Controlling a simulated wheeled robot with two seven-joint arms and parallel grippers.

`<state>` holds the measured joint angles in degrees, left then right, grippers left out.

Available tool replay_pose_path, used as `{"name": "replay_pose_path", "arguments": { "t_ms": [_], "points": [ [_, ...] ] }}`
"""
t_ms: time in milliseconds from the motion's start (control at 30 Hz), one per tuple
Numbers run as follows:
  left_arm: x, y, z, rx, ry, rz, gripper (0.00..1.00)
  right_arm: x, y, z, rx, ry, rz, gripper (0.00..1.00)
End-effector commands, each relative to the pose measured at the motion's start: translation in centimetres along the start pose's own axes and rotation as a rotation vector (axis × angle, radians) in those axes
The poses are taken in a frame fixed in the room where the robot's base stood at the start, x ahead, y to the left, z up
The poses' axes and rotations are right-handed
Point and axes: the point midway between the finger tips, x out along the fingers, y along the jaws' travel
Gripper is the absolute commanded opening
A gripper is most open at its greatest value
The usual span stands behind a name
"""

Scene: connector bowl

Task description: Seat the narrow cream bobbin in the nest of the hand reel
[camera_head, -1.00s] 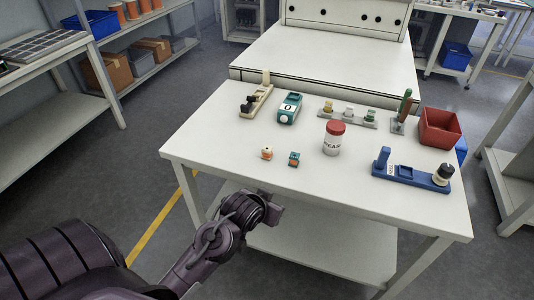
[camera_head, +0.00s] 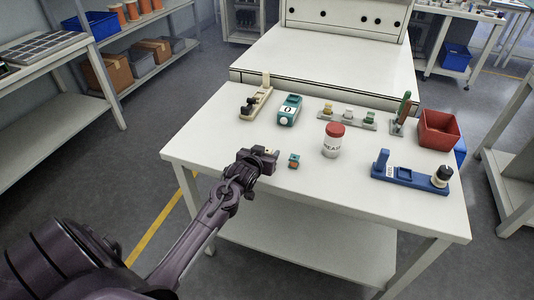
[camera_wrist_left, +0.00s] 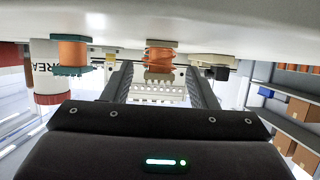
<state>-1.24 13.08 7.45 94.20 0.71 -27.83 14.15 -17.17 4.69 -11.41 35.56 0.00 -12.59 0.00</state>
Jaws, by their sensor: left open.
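The cream-flanged bobbin (camera_wrist_left: 159,55) with an orange winding stands on the table; in the wrist view it lies just beyond and between my open fingers. A blue fixture (camera_head: 410,176) at the right, with an upright post, square recess and dark knob, looks like the hand reel. My right gripper is not in view.
A red-lidded grease jar (camera_head: 333,141) stands right of the bobbins. Behind are a cream device (camera_head: 256,102), a teal device (camera_head: 289,109), a grey rack (camera_head: 347,118), and a red bin (camera_head: 439,129) at the right. The table (camera_head: 330,186) is clear in front of the jar.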

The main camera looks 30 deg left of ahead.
Motion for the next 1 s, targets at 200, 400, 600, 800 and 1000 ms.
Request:
{"name": "replay_pose_path", "arguments": {
  "t_ms": [200, 400, 600, 800, 1000],
  "points": [
    [1.6, 0.1, 0.1, 0.000, -0.002, 0.001, 0.53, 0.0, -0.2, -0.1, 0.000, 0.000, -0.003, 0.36],
    [1.6, 0.1, 0.1, 0.001, -0.002, 0.001, 0.53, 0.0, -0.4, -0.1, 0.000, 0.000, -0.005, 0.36],
    [1.6, 0.1, 0.1, 0.001, -0.002, 0.001, 0.27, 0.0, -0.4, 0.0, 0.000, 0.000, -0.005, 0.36],
    [1.6, 0.1, 0.1, 0.001, -0.002, 0.001, 0.05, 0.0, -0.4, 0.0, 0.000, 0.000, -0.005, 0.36],
    [1.6, 0.1, 0.1, 0.000, -0.002, 0.001, 0.05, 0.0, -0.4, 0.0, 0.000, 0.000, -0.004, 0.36]
  ]
}}
